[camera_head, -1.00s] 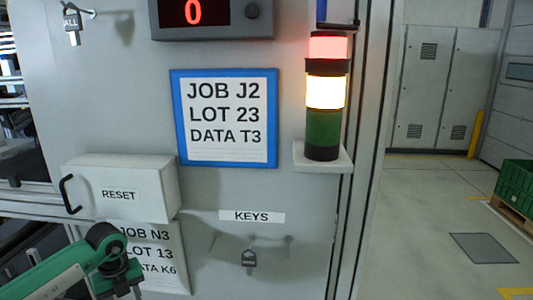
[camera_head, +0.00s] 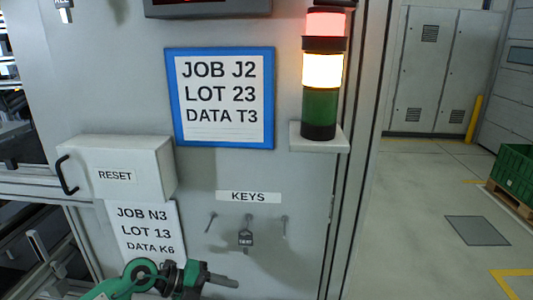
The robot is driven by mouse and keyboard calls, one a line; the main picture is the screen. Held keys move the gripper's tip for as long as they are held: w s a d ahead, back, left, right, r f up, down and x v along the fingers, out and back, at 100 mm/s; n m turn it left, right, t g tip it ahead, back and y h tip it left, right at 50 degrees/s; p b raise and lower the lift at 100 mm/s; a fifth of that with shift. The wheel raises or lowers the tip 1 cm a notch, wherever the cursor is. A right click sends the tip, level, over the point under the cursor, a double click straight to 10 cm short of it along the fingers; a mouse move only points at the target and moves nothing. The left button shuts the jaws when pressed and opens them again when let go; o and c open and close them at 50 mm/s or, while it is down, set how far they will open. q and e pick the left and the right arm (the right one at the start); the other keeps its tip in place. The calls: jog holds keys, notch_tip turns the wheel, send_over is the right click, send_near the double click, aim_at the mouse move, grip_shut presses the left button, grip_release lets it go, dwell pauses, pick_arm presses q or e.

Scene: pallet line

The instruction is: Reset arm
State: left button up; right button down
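A green and black arm of mine comes in from the lower left, and I take it as my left arm. Its dark end, my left gripper (camera_head: 222,281), is at the bottom of the view, below the hanging key. The gripper is seen side-on and small, so its opening is unclear. It appears to hold nothing. My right gripper is out of view. A white box labelled RESET (camera_head: 115,175) with a black handle (camera_head: 66,175) is on the grey panel above and left of the gripper; its lid looks shut.
Under the KEYS label (camera_head: 248,196) are three pegs; a tagged key (camera_head: 245,239) hangs on the middle one. A blue-framed job sheet (camera_head: 222,98) and a stack light (camera_head: 323,75), red and amber lit, are above. A paper (camera_head: 145,232) hangs below the box. Open floor lies right.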

pick_arm(q)
jog(key=s+d+r+n+t+h, duration=0.1)
jog(key=d+r+n+t+h, duration=0.3)
jog(key=r+n+t+h, duration=0.4)
jog(key=s+a+f+n+t+y, duration=0.1)
jog(key=a+f+n+t+y, duration=0.25)
jog(key=a+n+y, duration=0.5)
jog(key=s+a+f+n+t+y, duration=0.1)
jog(key=a+f+n+t+y, duration=0.3)
jog(key=n+y, duration=0.65)
jog(key=s+a+f+n+g+y, duration=0.1)
jog(key=s+a+f+g, duration=0.1)
jog(key=s+f+g, duration=0.8)
jog(key=s+a+f+n+g, duration=0.15)
jog(key=s+f+g, duration=0.35)
jog(key=s, duration=0.9)
notch_tip(320, 180, down, 33)
jog(key=s, duration=0.1)
jog(key=s+a+f, duration=0.2)
jog(key=s+f, duration=0.7)
jog(key=s+a+f+g, duration=0.1)
jog(key=s+f, duration=0.7)
jog(key=s, duration=0.1)
jog(key=shift+s+a+f+m, duration=0.35)
jog(key=shift+a+f+m, duration=0.05)
jog(key=shift+m, duration=0.05)
